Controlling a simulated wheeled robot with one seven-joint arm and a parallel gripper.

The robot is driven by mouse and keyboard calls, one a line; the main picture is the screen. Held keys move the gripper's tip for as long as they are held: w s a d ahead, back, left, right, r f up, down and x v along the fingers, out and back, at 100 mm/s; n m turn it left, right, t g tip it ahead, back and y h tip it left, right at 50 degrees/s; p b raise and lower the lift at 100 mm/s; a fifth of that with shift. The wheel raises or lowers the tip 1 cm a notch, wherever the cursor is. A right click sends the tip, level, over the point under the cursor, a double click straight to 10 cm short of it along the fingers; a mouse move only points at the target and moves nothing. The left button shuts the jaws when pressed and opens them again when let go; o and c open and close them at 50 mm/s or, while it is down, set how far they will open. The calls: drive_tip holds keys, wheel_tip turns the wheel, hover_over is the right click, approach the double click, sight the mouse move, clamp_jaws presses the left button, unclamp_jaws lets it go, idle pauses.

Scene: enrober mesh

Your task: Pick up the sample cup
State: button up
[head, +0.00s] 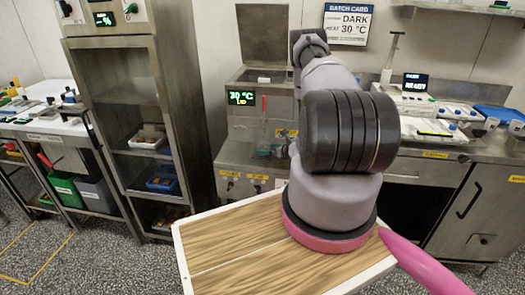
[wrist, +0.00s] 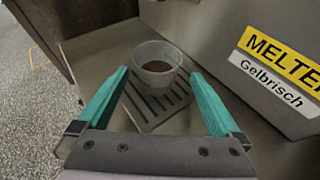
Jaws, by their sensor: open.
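The sample cup (wrist: 158,66) is a clear, round, open-topped cup with something brownish visible in its bottom. It stands upright on a grey slotted drip grate (wrist: 150,112) in the wrist view. My gripper (wrist: 160,78) is open, with one teal finger to the left of the cup and one to the right. Gaps show between the cup and both fingers, and the cup is not held. In the head view my arm covers much of this area, and I cannot make out the cup clearly there.
The melter's steel wall with a yellow "MELTER" label (wrist: 278,55) stands close on the right of the cup. In the head view the melter display (head: 242,98) reads 30 °C, below a raised lid (head: 264,35). A batch card (head: 347,24) reads DARK, 30 °C.

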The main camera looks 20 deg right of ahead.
sight(262, 148)
drive_tip(key=x, duration=0.4)
drive_tip(key=shift+w+a+f, duration=0.1)
drive_tip(key=shift+a, duration=0.15)
drive_tip(key=c, duration=1.4)
